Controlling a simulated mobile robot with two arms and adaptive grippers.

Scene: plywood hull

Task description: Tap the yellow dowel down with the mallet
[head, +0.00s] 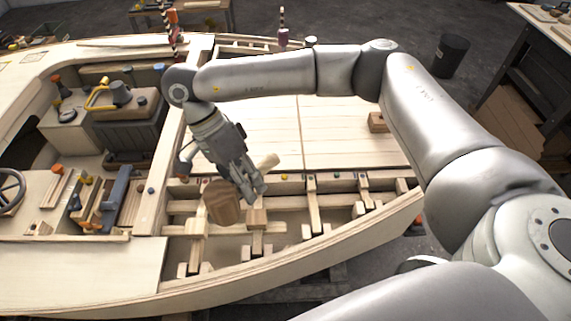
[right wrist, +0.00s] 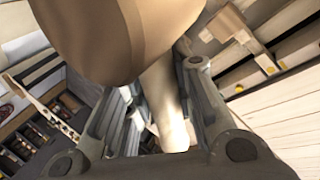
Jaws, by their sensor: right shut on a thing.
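My right gripper (head: 254,188) is shut on the handle of the wooden mallet (head: 222,203). The brown mallet head hangs to the left of the fingers, above the open framed bay of the hull. The pale handle sticks out on the other side, up to the right. In the right wrist view the mallet head (right wrist: 110,35) fills the top and the handle runs between the fingers (right wrist: 160,110). A small yellow spot, which looks like the yellow dowel (head: 284,177), sits on the rail right of the gripper, apart from the mallet. My left gripper is not in view.
A wooden block (head: 257,218) lies just below my gripper among the ribs. The pale deck (head: 340,135) behind is mostly clear, with a small brown block (head: 378,122) on it.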

